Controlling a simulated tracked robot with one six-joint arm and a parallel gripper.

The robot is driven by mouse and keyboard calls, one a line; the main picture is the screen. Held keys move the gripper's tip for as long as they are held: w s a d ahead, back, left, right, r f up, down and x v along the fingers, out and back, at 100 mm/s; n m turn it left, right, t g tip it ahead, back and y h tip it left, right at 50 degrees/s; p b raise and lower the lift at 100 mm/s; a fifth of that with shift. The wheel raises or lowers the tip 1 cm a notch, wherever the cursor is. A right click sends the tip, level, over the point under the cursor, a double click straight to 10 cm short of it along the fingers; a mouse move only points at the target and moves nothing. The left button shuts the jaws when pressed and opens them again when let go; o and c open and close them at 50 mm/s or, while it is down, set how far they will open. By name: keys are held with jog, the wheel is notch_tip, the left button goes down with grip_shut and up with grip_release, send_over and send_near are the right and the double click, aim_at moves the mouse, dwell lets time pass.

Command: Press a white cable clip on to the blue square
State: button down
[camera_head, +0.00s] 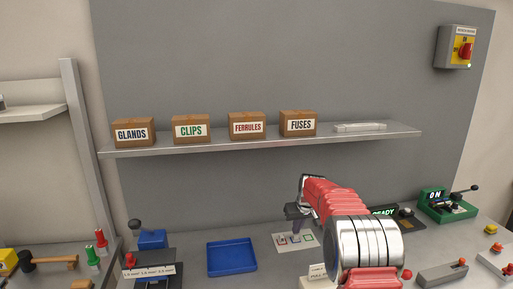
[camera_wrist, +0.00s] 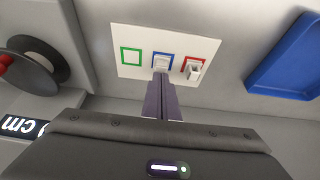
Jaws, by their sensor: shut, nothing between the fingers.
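A white card (camera_wrist: 133,38) with a green, a blue and a red square lies on the bench; it also shows in the head view (camera_head: 283,248). A white cable clip (camera_wrist: 161,62) sits in the blue square (camera_wrist: 162,54). Another white clip (camera_wrist: 195,73) stands in the red square (camera_wrist: 191,60). The green square (camera_wrist: 131,56) is empty. My gripper (camera_wrist: 161,77) is shut, pointing down, with its tips right at the near side of the clip in the blue square. I cannot tell whether they touch it. In the head view my gripper (camera_head: 296,230) is over the card.
A blue tray (camera_head: 232,257) lies left of the card in the head view. A shelf (camera_head: 250,145) above the bench holds several labelled boxes, one marked CLIPS (camera_head: 190,130). A green device (camera_head: 447,205) reading ON stands at right.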

aim_at(296, 235)
jog(key=shift+w+r, duration=0.1)
jog(key=shift+r, duration=3.2)
jog(key=s+r+m, duration=0.1)
jog(key=s+r, duration=0.7)
jog(key=s, duration=0.4)
jog(key=s+r, duration=0.8)
jog(key=s, duration=0.5)
jog(key=s+f, duration=0.3)
jog(key=s, duration=1.1)
jog(key=s+f+m+t, duration=0.1)
jog(key=s+f, duration=0.2)
jog(key=s, duration=1)
jog(key=shift+s+h, duration=0.4)
